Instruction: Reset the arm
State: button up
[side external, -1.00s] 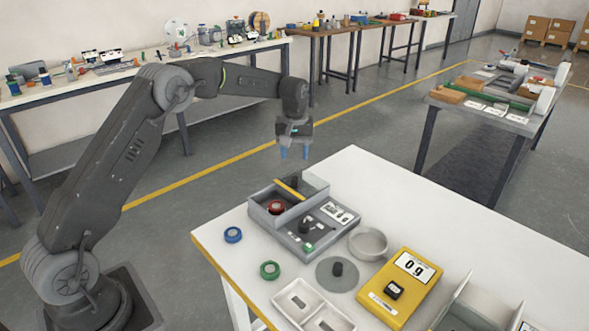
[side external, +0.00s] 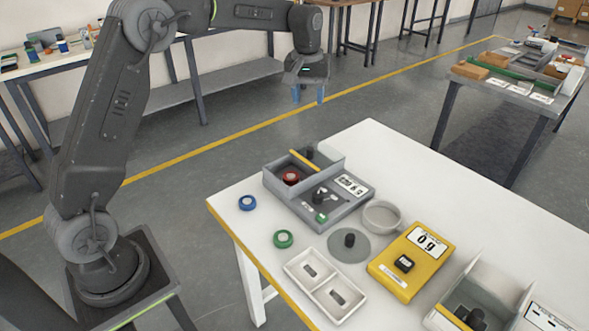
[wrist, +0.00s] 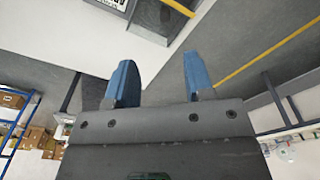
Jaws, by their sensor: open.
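My gripper (side external: 308,95) hangs in the air behind the white table (side external: 520,235), above and beyond its far left corner. Its two blue fingers point down and stand apart with nothing between them. The wrist view also shows the gripper (wrist: 155,75) with its blue fingers spread and empty. It touches nothing.
Air around my gripper is clear.

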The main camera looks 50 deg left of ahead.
jog(key=s+d+r+m+t, duration=0.1)
jog(key=s+d+r+m, duration=0.2)
jog(key=s, duration=0.5)
jog(key=s+d+r+m+t, duration=0.1)
jog(key=s+d+r, duration=0.35)
jog(key=s, duration=0.25)
jog(key=s+d+f+m+t, duration=0.1)
jog(key=s+f, duration=0.1)
jog(key=s, duration=0.6)
jog(key=s+d+f+m+t, duration=0.1)
jog(key=s+f+m, duration=0.1)
jog(key=s, duration=0.7)
jog(key=shift+d+m+t, duration=0.3)
jog(key=shift+t, duration=0.1)
